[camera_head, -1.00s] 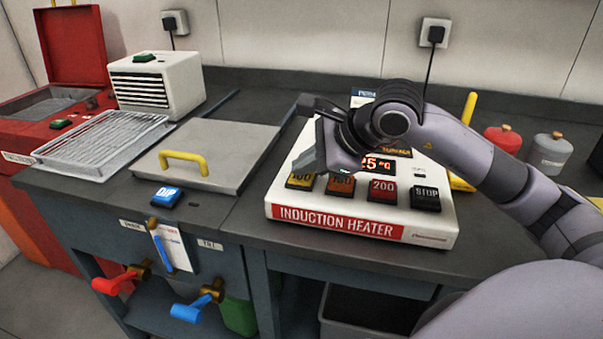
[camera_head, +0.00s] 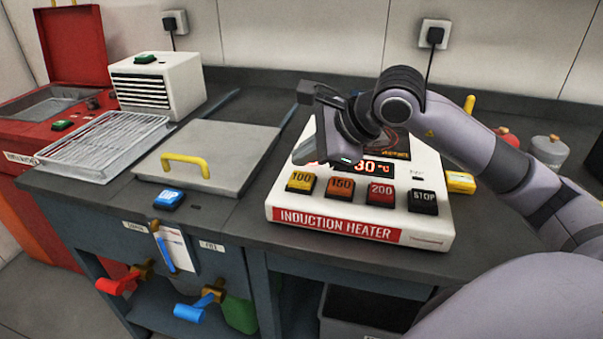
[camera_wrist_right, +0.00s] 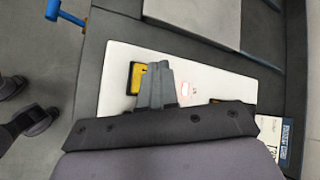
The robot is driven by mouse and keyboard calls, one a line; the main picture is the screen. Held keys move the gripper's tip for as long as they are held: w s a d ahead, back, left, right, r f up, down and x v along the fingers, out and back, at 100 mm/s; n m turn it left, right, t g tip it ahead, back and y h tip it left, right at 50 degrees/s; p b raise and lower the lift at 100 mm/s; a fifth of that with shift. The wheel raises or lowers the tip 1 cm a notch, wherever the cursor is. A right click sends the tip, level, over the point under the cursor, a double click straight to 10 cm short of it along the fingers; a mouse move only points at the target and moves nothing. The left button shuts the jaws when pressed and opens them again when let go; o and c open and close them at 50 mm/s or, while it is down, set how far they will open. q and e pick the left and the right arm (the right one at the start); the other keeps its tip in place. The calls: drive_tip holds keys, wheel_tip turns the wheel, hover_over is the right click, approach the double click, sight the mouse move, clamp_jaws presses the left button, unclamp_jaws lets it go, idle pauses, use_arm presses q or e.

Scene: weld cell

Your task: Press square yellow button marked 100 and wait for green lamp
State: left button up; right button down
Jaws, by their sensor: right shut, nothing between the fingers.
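The induction heater (camera_head: 434,235) is a white box with a sloped panel. Its square yellow button marked 100 (camera_head: 300,182) is at the left end of a row with 150, 200 and STOP. My right gripper (camera_head: 306,158) is shut and empty, above and behind that button in the head view, apart from it. In the right wrist view the shut fingers (camera_wrist_right: 157,82) partly overlap the yellow button (camera_wrist_right: 134,78). The red display (camera_head: 376,168) shows 30 °C, its left part hidden by the gripper. I cannot make out a lit green lamp. My left gripper is out of view.
A grey lid with a yellow handle (camera_head: 186,163) and a blue DIP button (camera_head: 168,199) lie left of the heater. A wire rack (camera_head: 100,146) and white vented box (camera_head: 157,83) are farther left. A grey canister (camera_head: 549,151) stands at right. Red and blue valve handles project in front.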

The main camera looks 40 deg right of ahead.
sight(306, 180)
wheel_tip(306, 180, up, 4)
drive_tip(key=shift+r+p, duration=0.1)
drive_tip(key=shift+p, duration=1.15)
